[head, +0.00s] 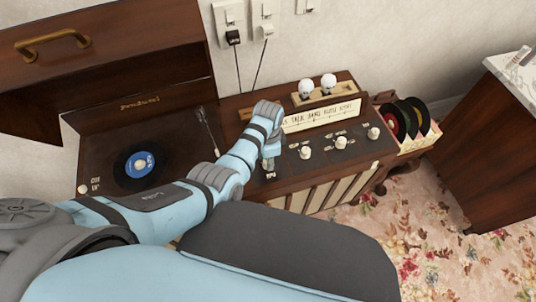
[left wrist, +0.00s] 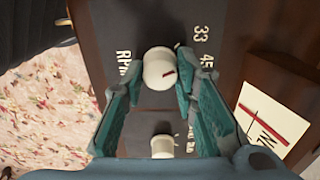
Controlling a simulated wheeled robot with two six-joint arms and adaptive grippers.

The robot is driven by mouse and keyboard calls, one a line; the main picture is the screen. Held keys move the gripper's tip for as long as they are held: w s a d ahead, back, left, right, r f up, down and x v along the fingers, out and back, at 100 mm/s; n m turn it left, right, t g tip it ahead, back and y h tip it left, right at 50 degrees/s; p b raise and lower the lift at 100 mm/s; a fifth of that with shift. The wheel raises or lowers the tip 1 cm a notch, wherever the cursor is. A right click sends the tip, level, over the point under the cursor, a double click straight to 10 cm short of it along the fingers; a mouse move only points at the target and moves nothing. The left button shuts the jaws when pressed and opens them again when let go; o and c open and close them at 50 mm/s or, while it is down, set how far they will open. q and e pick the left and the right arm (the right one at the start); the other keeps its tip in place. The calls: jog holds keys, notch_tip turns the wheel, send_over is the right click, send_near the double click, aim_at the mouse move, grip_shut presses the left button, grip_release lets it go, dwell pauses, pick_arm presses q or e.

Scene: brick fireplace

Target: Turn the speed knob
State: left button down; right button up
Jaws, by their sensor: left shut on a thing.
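The speed knob (left wrist: 158,68) is a round white knob with a short red mark, on a dark panel by the letters RPM and the numbers 33 and 45. In the left wrist view its mark lies on its right half, towards the 45 side. My left gripper (left wrist: 158,80) is shut on it, with one teal finger on each side. In the head view my left gripper (head: 268,163) points down at the left end of the dark control panel (head: 318,165) and hides the knob. My right gripper is not in view.
Another white knob (left wrist: 162,146) sits close below in the left wrist view. More white knobs (head: 341,143) stand to the right. The record (head: 139,166) lies on the left under a raised lid (head: 105,52). A rack of records (head: 403,117) is at the right.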

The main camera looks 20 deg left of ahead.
pick_arm(q)
jog(key=m+p, duration=0.1)
jog(key=m, duration=0.2)
jog(key=shift+r, duration=0.15)
jog(key=m+p, duration=0.1)
jog(key=m, duration=0.2)
jog(key=shift+m+p, duration=0.3)
jog(key=shift+p, duration=0.05)
jog(key=m, duration=0.3)
jog(key=shift+s+p, duration=0.1)
jog(key=shift+p, duration=0.2)
jog(key=shift+m, duration=2.1)
jog(key=c, duration=1.3)
grip_release()
